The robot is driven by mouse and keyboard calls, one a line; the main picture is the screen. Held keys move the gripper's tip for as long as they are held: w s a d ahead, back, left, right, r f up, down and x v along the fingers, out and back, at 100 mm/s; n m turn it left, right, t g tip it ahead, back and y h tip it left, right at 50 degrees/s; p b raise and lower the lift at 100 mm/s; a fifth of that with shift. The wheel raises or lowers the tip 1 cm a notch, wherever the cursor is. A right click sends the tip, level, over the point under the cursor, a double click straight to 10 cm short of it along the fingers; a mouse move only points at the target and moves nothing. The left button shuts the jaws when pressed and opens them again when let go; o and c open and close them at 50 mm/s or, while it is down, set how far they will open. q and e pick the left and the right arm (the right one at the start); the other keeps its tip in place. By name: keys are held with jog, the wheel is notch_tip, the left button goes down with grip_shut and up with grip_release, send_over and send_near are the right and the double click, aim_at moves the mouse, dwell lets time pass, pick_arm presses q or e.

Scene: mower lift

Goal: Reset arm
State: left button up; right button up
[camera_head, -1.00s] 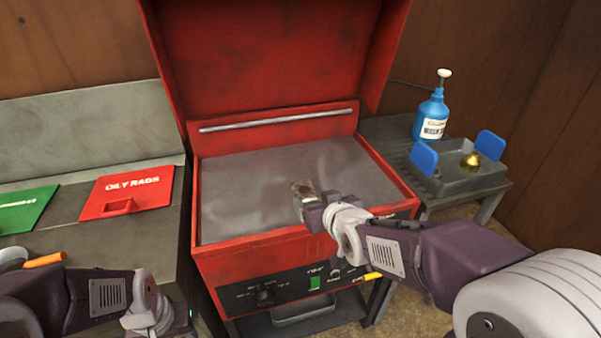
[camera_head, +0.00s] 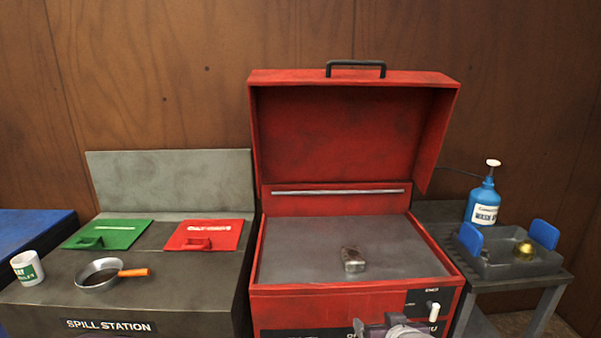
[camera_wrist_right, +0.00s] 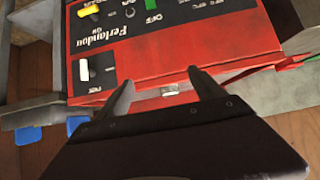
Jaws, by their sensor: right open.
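My right gripper shows in the right wrist view (camera_wrist_right: 162,84), its two fingers apart with nothing held between them. In the head view, only part of my right arm's end (camera_head: 398,328) shows at the bottom edge, in front of the red washer's front panel; the fingertips are hard to make out there. A small metal block (camera_head: 353,260) rests on the grey floor of the open red parts washer (camera_head: 270,297), apart from the gripper. My left gripper is not in view.
The washer's lid (camera_head: 350,130) stands open. On the left bench are a green lid (camera_head: 110,232), a red lid (camera_head: 205,232), a pan (camera_head: 98,275) and a white mug (camera_head: 27,268). On the right stand a blue bottle (camera_head: 482,203) and a grey tray (camera_head: 500,268) holding a brass piece.

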jog(key=s+f+g, duration=1)
jog(key=s+f, duration=0.2)
jog(key=s, duration=0.4)
pick_arm(q)
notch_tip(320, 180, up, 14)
jog(key=p, duration=1.4)
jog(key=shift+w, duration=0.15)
pick_arm(e)
notch_tip(320, 180, up, 14)
jog(key=shift+w+t, duration=0.3)
jog(key=shift+w, duration=0.05)
